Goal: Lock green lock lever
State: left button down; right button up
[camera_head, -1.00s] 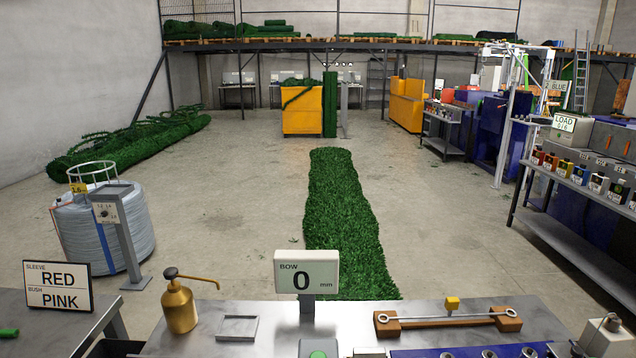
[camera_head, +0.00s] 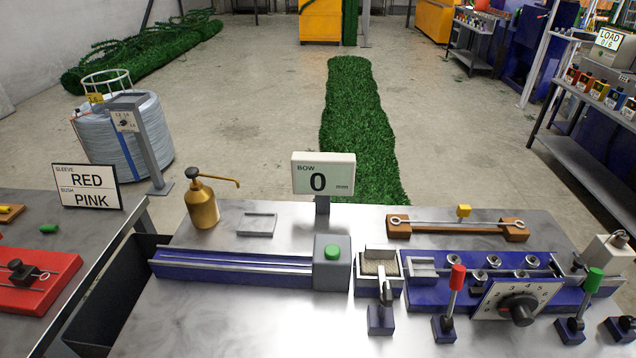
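The green lock lever (camera_head: 593,281) stands at the right of the metal table in the head view. It has a green knob on a short metal rod, leaning slightly right above a dark blue base (camera_head: 569,330). It is just right of the numbered dial (camera_head: 517,308), in front of the long blue fixture (camera_head: 430,283). A similar lever with a red knob (camera_head: 457,278) stands left of the dial. Neither of my grippers is in view.
A blue rail with a green-button box (camera_head: 332,262), a brass oil can (camera_head: 201,205) and a "BOW 0 mm" display (camera_head: 323,174) are farther left. The table's front left is clear.

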aim_at(595, 276)
jog(key=u, duration=0.4)
jog(key=k, duration=0.2)
jog(key=z, duration=2.45)
jog(key=k, duration=0.3)
jog(key=z, duration=0.65)
